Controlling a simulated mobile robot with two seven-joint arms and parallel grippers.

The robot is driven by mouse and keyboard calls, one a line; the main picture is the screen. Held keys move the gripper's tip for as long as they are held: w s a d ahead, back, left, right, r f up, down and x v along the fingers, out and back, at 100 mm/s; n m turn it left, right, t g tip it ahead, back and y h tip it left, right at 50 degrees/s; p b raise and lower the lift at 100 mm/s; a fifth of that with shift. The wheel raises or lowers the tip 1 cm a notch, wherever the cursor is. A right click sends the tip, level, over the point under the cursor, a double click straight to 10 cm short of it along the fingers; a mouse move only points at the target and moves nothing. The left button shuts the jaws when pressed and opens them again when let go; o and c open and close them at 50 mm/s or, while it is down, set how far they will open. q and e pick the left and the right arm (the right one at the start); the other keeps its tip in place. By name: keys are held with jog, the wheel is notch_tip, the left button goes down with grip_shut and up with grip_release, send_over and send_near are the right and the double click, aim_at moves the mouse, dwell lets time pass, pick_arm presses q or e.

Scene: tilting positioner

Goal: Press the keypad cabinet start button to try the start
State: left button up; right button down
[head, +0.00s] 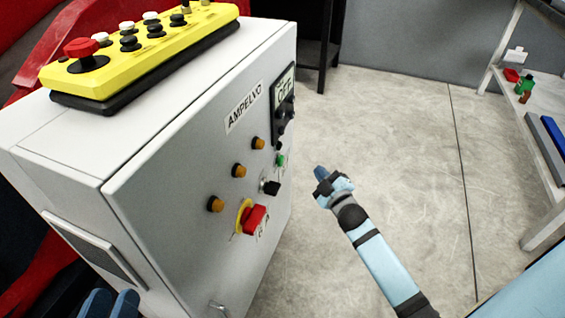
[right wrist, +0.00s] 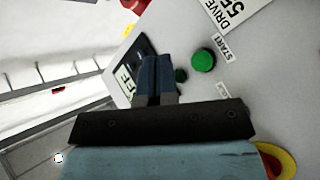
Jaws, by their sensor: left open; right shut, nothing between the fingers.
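The cabinet (head: 165,165) is a light grey box at the left of the head view. A green button (head: 281,160) sits on its front near the right edge. In the right wrist view, a round green button (right wrist: 203,60) sits next to a START label (right wrist: 228,47). My right gripper (head: 320,172) is shut and empty, out in front of the cabinet. In the right wrist view, its fingertips (right wrist: 157,58) appear left of the START button; contact is not visible. My left gripper (head: 110,303) is open at the bottom left edge, low beside the cabinet.
A yellow pendant (head: 150,50) with several buttons lies on the cabinet. The front carries a dark OFF panel (head: 284,105), amber lamps (head: 239,170), a black knob (head: 270,187) and a red switch (head: 253,218) on yellow. Floor (head: 400,130) right of it is clear; a shelf (head: 500,55) stands beyond.

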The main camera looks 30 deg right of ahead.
aim_at(281, 161)
pick_arm(q)
jog(key=shift+d+f+g+b, duration=0.1)
jog(key=shift+f+g+b, duration=0.7)
jog(key=shift+f, duration=0.75)
pick_arm(e)
jog(key=w+a, duration=0.5)
jog(key=shift+w, duration=0.4)
jog(key=shift+d, duration=0.1)
pick_arm(q)
jog(key=shift+r, duration=0.15)
pick_arm(e)
jog(key=shift+w+a, duration=0.3)
